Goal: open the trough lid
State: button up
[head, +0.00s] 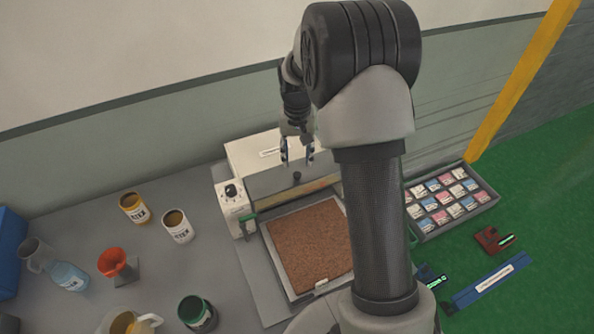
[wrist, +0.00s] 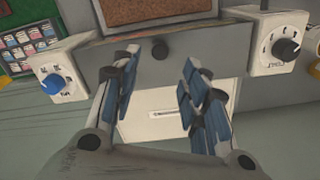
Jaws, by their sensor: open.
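The trough lid (head: 268,184) is a grey panel on the front of the white machine, with a small dark knob (head: 297,177) on it. It looks shut. In the wrist view the lid (wrist: 215,48) lies beyond my fingers, and the knob (wrist: 159,50) shows between and just past the fingertips. My gripper (head: 297,155) is open and empty, pointing down close to the knob. In the wrist view the open gripper (wrist: 158,65) has the knob roughly centred; I cannot tell the exact gap. My arm hides the right end of the lid in the head view.
A tray with a brown granular slab (head: 308,243) sits in front of the machine. A dial box (head: 233,200) flanks the lid; a blue-knob dial (wrist: 52,84) shows in the wrist view. Cans and jugs stand on the left, including a white can (head: 178,226). A packet tray (head: 450,203) is right.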

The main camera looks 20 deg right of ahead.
aim_at(297, 174)
notch_tip(297, 174, down, 7)
jog(key=shift+b, duration=0.3)
jog(key=shift+c, duration=0.5)
grip_shut()
